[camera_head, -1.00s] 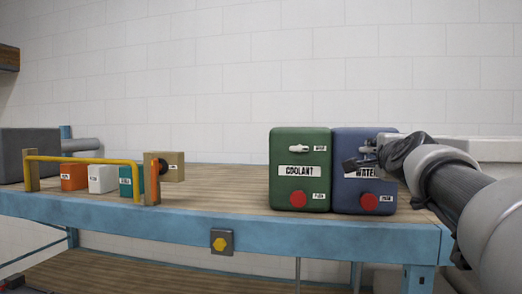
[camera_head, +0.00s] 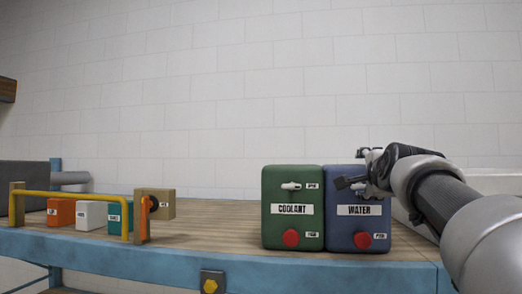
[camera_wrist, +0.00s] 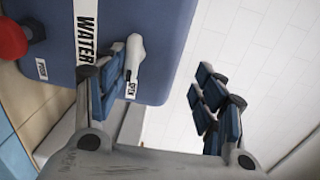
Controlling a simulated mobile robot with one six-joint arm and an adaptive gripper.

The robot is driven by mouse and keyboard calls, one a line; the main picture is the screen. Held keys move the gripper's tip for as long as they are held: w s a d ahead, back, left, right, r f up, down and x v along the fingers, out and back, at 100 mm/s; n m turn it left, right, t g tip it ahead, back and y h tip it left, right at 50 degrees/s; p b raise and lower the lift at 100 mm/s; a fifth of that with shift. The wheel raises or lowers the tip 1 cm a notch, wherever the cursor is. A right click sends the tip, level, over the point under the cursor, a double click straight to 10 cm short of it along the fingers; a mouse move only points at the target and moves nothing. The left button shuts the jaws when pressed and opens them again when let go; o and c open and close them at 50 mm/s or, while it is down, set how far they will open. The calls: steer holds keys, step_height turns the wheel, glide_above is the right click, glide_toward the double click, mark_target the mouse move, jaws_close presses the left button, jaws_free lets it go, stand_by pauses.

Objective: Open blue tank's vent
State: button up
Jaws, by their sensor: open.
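The blue tank (camera_head: 342,222) stands on the bench, labelled WATER, with a red knob (camera_head: 362,240) low on its front. It also shows in the wrist view (camera_wrist: 160,30). Its white vent lever (camera_wrist: 134,56) shows there, near a small OPEN label (camera_wrist: 131,90); in the head view my arm mostly hides it. My gripper (camera_wrist: 165,78) is open at the tank's upper front. The lever appears close beside the inner side of its left finger; I cannot tell if they touch. The right finger is well apart from the lever.
A green COOLANT tank (camera_head: 280,230) with its own white lever (camera_head: 291,186) stands close on the left. Farther left are a yellow rail (camera_head: 75,195) and several small coloured boxes. The bench between is clear. A yellow button (camera_head: 210,285) sits on the bench's front edge.

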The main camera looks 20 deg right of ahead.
steer(key=o, duration=0.9)
steer(key=shift+t+h, duration=0.3)
steer(key=r, duration=0.6)
steer(key=shift+w+d+r, duration=0.15)
steer(key=shift+w, duration=0.1)
steer(key=shift+c, duration=0.2)
steer(key=shift+s+r, duration=0.2)
steer(key=shift+r, duration=0.3)
steer(key=shift+g, duration=0.5)
steer(key=f, duration=0.4)
steer(key=shift+w, duration=0.25)
steer(key=shift+c, duration=1.2)
steer(key=shift+s+a+f+b, duration=0.25)
steer(key=shift+s+b, duration=0.35)
steer(key=shift+b, duration=0.05)
steer(key=c, duration=0.4)
steer(key=shift+b+v, duration=0.5)
steer(key=shift+v, duration=0.55)
steer(key=c, duration=0.4)
steer(key=v, duration=0.4)
steer(key=shift+s+b, duration=0.3)
steer(key=shift+b, duration=0.1)
steer(key=shift+c, duration=0.7)
steer(key=shift+s+a+f+b, duration=0.2)
steer(key=shift+s+a+b, duration=0.15)
steer(key=shift+s, duration=0.3)
steer(key=shift+s+a+f+b, duration=0.15)
steer(key=shift+s+a+b, duration=0.15)
steer(key=shift+s+b, duration=0.25)
